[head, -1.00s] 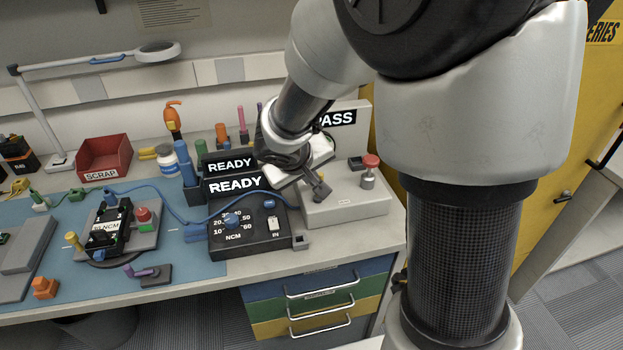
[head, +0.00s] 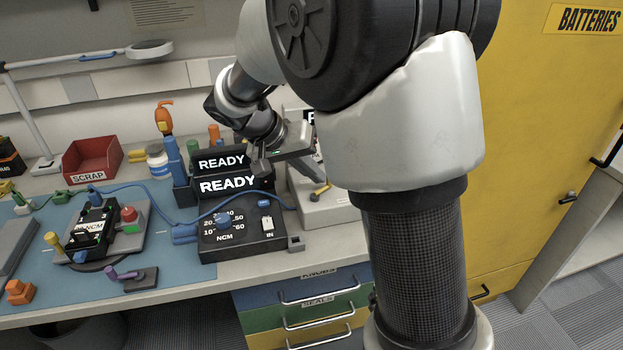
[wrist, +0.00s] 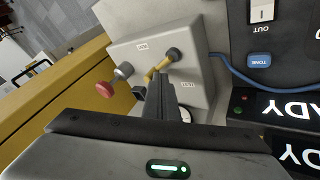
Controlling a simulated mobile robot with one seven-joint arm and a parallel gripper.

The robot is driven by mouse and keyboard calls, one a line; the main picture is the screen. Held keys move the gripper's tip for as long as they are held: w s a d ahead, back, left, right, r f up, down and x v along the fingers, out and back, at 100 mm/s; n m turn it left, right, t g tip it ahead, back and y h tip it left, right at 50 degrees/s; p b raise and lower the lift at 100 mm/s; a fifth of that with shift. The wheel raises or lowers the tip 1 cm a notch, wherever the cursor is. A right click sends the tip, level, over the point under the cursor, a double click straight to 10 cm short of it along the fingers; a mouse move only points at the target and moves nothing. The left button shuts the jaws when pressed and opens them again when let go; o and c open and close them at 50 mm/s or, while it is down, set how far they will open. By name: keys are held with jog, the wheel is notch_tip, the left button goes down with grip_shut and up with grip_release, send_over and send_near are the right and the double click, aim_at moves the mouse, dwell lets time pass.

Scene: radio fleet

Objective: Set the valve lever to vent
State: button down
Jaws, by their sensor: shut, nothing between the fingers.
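The valve lever (wrist: 160,68) is a short yellow bar with a dark round pivot on the sloped face of a light grey box (wrist: 125,50). It slants down and left from the pivot in the wrist view. In the head view the lever (head: 321,188) shows as a small yellow piece on the box's top. My gripper (wrist: 160,80) is shut and empty, its dark fingers reaching over the box close beside the lever. I cannot tell whether they touch it. The box's small labels are too small to read, and my arm hides its right part in the head view.
Beside the box is a black tester (head: 240,228) with READY displays and a blue cable. A red SCRAP bin (head: 92,158) and blue mat (head: 180,262) lie left. A yellow cabinet (head: 540,120) stands right.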

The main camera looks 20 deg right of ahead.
jog(key=m+g, duration=0.2)
jog(key=m, duration=0.1)
jog(key=shift+s+d+p, duration=0.1)
jog(key=shift+d+p, duration=0.2)
jog(key=shift+a, duration=0.1)
jog(key=shift+s+a, duration=0.45)
jog(key=shift+a, duration=0.15)
